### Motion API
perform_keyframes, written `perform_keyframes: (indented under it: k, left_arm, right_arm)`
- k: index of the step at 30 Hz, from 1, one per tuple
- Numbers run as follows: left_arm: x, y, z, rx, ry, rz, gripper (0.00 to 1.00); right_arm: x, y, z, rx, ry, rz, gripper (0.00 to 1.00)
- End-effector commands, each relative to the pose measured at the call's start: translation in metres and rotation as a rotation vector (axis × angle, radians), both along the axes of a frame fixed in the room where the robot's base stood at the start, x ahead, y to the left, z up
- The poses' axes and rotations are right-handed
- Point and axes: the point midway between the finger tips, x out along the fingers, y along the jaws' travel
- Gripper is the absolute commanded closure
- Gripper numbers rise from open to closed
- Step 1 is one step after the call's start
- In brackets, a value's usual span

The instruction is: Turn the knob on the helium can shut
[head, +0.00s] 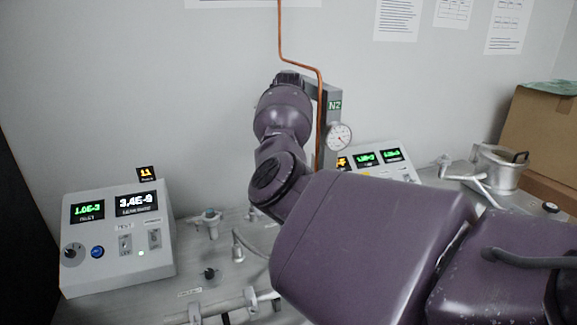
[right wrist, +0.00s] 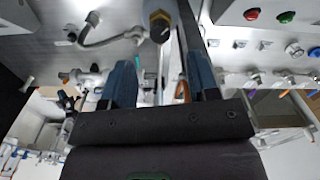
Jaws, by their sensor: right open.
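I cannot make out a helium can or its knob with certainty in either view. In the right wrist view, a short dark cylinder with a brass-yellow end (right wrist: 160,24) lies just beyond the fingers; I cannot tell what it is. My right gripper (right wrist: 162,65) has its two blue fingers spread wide, with nothing clearly held between them. In the head view, my purple right arm crosses the middle and hides much of the bench. Its gripper cannot be made out there. My left gripper is in neither view.
A grey panel labelled N2 (head: 334,104) with a round gauge (head: 340,136) stands by the wall, beside a copper pipe (head: 320,120). A left control box (head: 118,240), a right display box (head: 385,160), a metal pot (head: 497,170) and a cardboard box (head: 540,140) surround my arm.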

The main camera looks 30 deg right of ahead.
Motion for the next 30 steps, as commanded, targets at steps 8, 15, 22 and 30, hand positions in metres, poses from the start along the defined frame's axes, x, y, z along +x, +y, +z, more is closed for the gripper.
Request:
perform_keyframes:
  k: [8,15,22,30]
  left_arm:
    - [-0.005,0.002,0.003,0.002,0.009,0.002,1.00]
    - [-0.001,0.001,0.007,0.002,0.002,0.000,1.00]
    - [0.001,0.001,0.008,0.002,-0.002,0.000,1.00]
    - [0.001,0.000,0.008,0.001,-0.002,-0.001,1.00]
  right_arm:
    - [-0.001,0.000,-0.039,-0.001,0.003,0.001,0.45]
    - [0.000,0.000,-0.063,-0.002,0.002,-0.001,0.45]
    - [0.000,0.000,-0.067,-0.001,0.000,0.000,0.45]
    - [0.000,0.000,-0.067,-0.001,0.000,0.000,0.67]
